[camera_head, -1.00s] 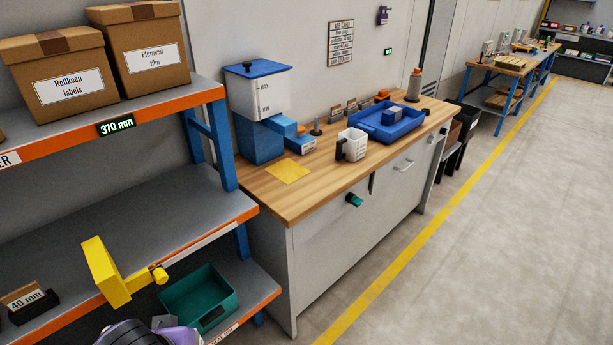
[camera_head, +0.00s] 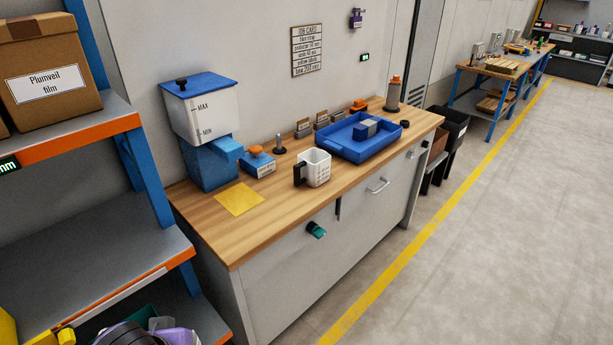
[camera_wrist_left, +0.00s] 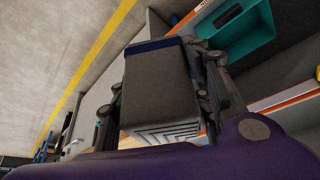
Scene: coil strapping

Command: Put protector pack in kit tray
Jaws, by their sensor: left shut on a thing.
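The protector pack (camera_wrist_left: 160,92), a dark grey block with layered edges and a dark blue band, is in the left wrist view. My left gripper (camera_wrist_left: 163,78) is shut on it, one finger on each side. In the head view, only part of my purple and dark left arm end (camera_head: 150,335) shows at the bottom edge, low by the shelf. The blue kit tray (camera_head: 348,150) lies on the wooden bench, well off to the right, with a grey and blue block (camera_head: 365,130) in it. My right gripper is not in view.
The orange-edged shelf (camera_head: 90,245) is at left. A teal bin (camera_wrist_left: 245,35) is near the gripper. The floor at right is clear.

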